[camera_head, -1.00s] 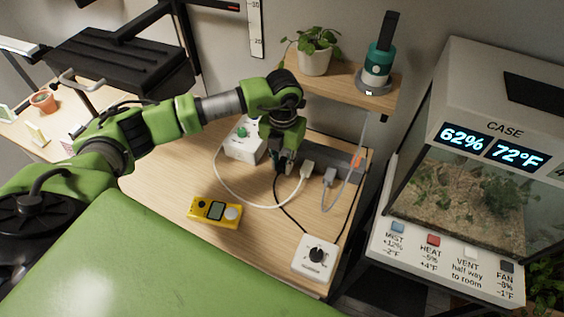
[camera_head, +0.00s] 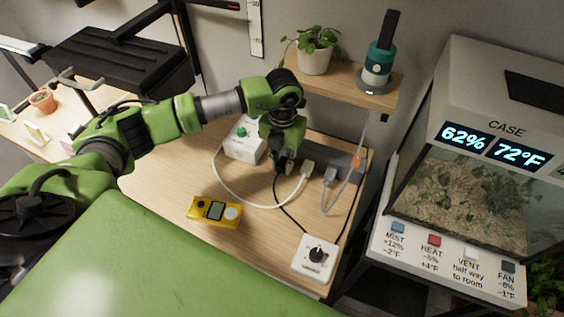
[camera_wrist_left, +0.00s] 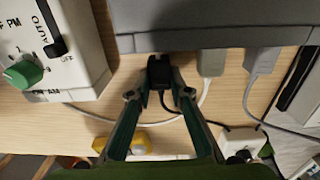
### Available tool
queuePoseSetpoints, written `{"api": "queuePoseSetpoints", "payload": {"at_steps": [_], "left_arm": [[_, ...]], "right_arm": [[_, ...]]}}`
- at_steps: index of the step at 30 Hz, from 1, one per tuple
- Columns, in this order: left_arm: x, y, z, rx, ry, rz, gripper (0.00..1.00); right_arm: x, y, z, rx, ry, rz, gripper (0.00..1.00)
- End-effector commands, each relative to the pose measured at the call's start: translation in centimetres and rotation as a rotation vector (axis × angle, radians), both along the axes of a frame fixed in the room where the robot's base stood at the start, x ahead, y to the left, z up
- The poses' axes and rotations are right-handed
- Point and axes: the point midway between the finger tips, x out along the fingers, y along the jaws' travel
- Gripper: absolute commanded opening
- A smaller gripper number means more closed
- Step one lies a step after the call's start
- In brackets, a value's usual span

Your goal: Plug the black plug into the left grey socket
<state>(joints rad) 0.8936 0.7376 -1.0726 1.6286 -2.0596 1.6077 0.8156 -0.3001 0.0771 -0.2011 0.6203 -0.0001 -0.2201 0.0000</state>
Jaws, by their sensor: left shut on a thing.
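The black plug (camera_wrist_left: 158,75) is held between the fingertips of my left gripper (camera_wrist_left: 160,92) in the left wrist view. The plug's far end is at the front face of the grey power strip (camera_wrist_left: 225,38), left of the white plug; I cannot tell whether it is seated or only close. In the head view my left gripper (camera_head: 281,163) points down at the left part of the strip (camera_head: 342,157), and the arm mostly hides the plug. The socket itself is hidden from both views. My right gripper is not in view.
A white plug (camera_head: 307,168) and a grey plug (camera_head: 330,175) sit along the strip to the right. A white timer box (camera_head: 243,142) stands close on the left. A yellow meter (camera_head: 214,212) and white dial box (camera_head: 315,258) lie in front, with cords between.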

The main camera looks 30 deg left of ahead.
Motion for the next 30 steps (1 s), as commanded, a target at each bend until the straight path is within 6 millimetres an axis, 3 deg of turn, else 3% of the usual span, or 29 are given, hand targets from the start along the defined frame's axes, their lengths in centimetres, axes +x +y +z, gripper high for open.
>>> {"api": "queuePoseSetpoints", "payload": {"at_steps": [30], "left_arm": [[1.4, 0.1, 0.0, 0.000, -0.001, 0.000, 0.00]], "right_arm": [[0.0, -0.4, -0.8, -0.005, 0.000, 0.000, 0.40]]}}
